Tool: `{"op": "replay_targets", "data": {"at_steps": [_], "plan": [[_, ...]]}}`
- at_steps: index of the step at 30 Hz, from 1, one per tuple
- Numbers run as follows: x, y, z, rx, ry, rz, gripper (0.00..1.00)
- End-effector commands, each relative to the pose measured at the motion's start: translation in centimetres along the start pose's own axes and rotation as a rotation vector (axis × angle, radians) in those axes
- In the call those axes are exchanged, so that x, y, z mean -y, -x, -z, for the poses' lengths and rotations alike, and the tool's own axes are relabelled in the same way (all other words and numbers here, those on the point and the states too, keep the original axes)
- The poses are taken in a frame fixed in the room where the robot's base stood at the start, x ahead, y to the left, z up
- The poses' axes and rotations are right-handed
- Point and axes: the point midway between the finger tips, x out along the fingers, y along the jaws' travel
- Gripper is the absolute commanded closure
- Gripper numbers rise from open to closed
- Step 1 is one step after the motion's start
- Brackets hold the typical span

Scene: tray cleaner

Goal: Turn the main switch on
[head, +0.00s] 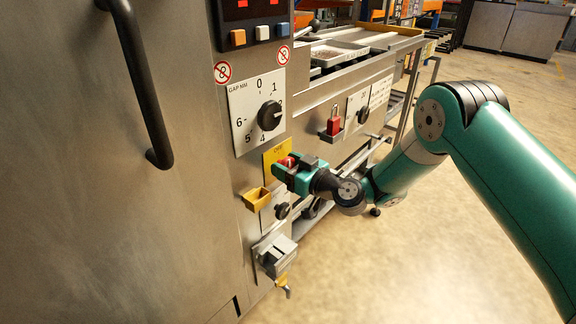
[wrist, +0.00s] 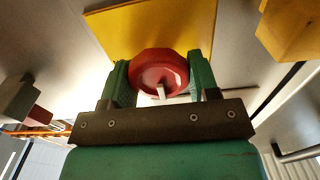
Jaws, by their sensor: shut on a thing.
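The red round switch knob (wrist: 158,70) sits on a yellow plate (wrist: 100,25) in the wrist view, with a small pale mark at its lower edge. My gripper (wrist: 160,80) has one green finger on each side of the knob and is shut on it. In the head view the yellow plate (head: 271,155) is on the machine's front, below the gap dial. My gripper (head: 289,166) reaches it from the right and hides most of the knob there. The knob's exact setting cannot be told.
A black gap dial (head: 269,115) is above. An empty yellow holder (head: 256,199) juts out at lower left, a smaller black knob (head: 282,211) and a grey box (head: 274,255) below. A red padlock (head: 334,122) hangs to the right. The floor at right is open.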

Motion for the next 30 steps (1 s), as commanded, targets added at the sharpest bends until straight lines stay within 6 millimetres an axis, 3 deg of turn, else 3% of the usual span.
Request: {"op": "replay_targets", "data": {"at_steps": [11, 30], "plan": [[0.08, 0.02, -0.14, 0.002, -0.152, 0.004, 0.69], [-0.13, 0.02, -0.20, 0.005, -0.744, 0.004, 0.69]]}}
